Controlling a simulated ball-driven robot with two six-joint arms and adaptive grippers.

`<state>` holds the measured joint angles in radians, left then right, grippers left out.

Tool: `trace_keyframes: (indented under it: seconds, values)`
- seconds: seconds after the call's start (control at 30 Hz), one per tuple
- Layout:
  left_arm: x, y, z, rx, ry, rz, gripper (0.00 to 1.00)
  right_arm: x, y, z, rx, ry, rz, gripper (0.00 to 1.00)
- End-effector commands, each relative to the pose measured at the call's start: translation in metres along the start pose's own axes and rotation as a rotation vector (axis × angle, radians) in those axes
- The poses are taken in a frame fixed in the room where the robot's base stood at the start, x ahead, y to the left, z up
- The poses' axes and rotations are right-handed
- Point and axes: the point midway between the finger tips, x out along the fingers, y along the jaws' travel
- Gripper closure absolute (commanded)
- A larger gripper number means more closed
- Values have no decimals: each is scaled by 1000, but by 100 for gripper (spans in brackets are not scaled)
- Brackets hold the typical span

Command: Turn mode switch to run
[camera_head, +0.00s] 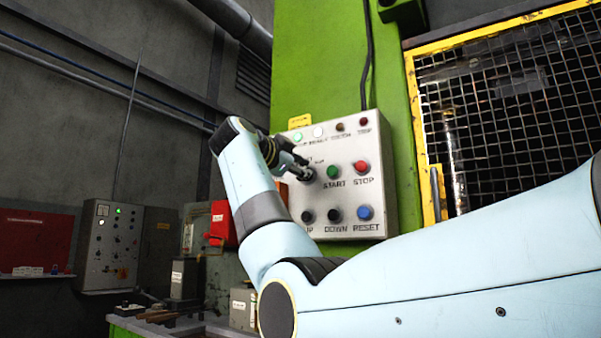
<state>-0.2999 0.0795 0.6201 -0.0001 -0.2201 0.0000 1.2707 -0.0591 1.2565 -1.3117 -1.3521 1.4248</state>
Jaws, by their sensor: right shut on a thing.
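The control panel (348,193) is a light grey box on the green press frame. It bears a green START button (333,172), a red STOP button (361,167), black buttons and a blue RESET button (365,212). A row of indicator lamps runs along its top, with the leftmost one green. My right gripper (304,174) is at the panel's left side, left of START, shut on the mode switch (309,176). The gripper hides most of the switch and its label, so its position cannot be read. My left gripper is not in view.
A yellow-framed mesh guard (505,105) stands right of the panel. A red box (223,223) is left of my forearm. A second grey control box (112,245) hangs on the left wall. A bench with tools (160,320) is below. My right arm covers the lower right.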

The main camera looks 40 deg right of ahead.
Motion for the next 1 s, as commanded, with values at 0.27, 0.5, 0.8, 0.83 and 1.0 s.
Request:
trace_keyframes:
  seconds: [0.27, 0.5, 0.8, 0.83, 1.0]
  values:
    - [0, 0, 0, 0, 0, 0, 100, 0, 0, 1, 1, -2, 2, 100]
    - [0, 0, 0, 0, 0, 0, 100, 0, 0, 1, 1, -1, 1, 66]
    - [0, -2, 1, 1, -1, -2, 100, -5, 0, 1, 1, -1, 0, 66]
    - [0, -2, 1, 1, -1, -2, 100, -8, 0, 1, 1, -2, -1, 66]
    - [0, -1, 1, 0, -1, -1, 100, -40, 0, 2, 2, -6, -2, 66]
